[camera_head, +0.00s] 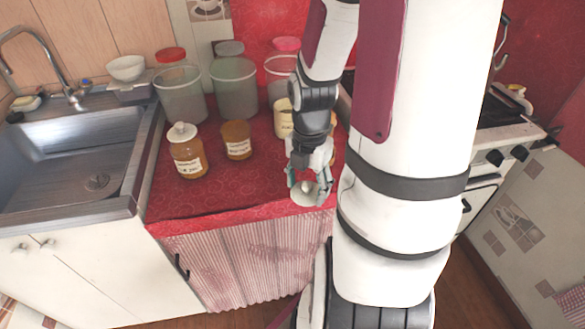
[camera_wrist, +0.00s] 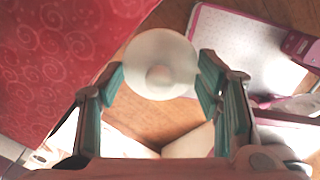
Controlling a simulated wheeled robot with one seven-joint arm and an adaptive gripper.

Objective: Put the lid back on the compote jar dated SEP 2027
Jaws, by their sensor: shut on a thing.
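My gripper (camera_head: 308,188) is shut on a round white lid (camera_head: 306,194) with a central knob. The lid also shows between the teal-padded fingers in the wrist view (camera_wrist: 160,66), near the counter's front edge with floor below. One amber jar (camera_head: 188,160) stands at the counter's left with a white lid on it. A second amber jar (camera_head: 237,141), to its right, shows no white lid. A third, cream-labelled jar (camera_head: 283,120) stands farther back, partly hidden by my arm; its top is unclear. The label dates are too small to read.
The red oilcloth counter (camera_head: 220,190) is clear in front of the jars. Large translucent containers (camera_head: 181,98) stand behind them. A sink (camera_head: 80,165) lies left, a stove (camera_head: 510,135) right. The wrist view shows red cloth (camera_wrist: 50,60) at left.

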